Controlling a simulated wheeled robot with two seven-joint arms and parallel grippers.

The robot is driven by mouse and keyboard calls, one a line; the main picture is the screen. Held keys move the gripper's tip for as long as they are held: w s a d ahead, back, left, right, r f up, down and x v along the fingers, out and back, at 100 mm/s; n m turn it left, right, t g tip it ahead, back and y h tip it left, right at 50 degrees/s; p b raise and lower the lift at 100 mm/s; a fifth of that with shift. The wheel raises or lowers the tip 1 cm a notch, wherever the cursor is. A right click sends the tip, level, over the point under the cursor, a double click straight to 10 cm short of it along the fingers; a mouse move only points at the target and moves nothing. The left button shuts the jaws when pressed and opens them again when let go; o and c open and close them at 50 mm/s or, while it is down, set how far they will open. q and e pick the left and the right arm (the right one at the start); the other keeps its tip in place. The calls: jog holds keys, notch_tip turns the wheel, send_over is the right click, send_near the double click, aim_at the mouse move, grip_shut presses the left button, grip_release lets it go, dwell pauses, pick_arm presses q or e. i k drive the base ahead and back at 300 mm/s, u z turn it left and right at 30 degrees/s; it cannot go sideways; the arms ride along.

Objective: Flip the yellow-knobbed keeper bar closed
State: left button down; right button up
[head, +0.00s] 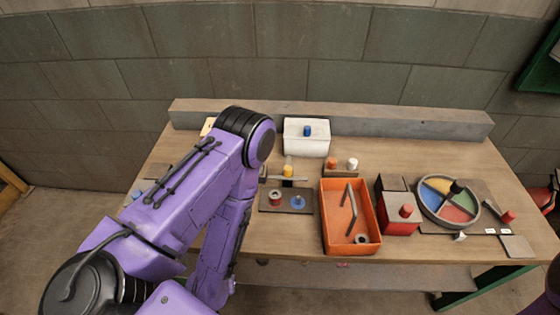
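A yellow knob (288,171) stands on a small dark block near the middle of the table, just right of my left arm. A thin grey bar (299,178) runs roughly level across the picture at the foot of the knob. It looks like the keeper bar, but how it is latched is too small to tell. My purple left arm fills the left of the head view, with its elbow up beside the knob and clear of it in the picture. Neither gripper shows. Only a purple bit of my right arm is at the bottom right corner.
Behind the knob is a white box (305,146) with a blue knob. In front is a dark plate (287,209) with red and blue pieces. An orange tray (326,222), a red box (399,226) and a coloured wheel (435,209) stand to the right. A grey ledge (400,126) edges the back.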

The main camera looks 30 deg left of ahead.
aim_at(288, 169)
jog(key=k, duration=0.85)
jog(key=u, duration=0.4)
jog(key=i, duration=0.5)
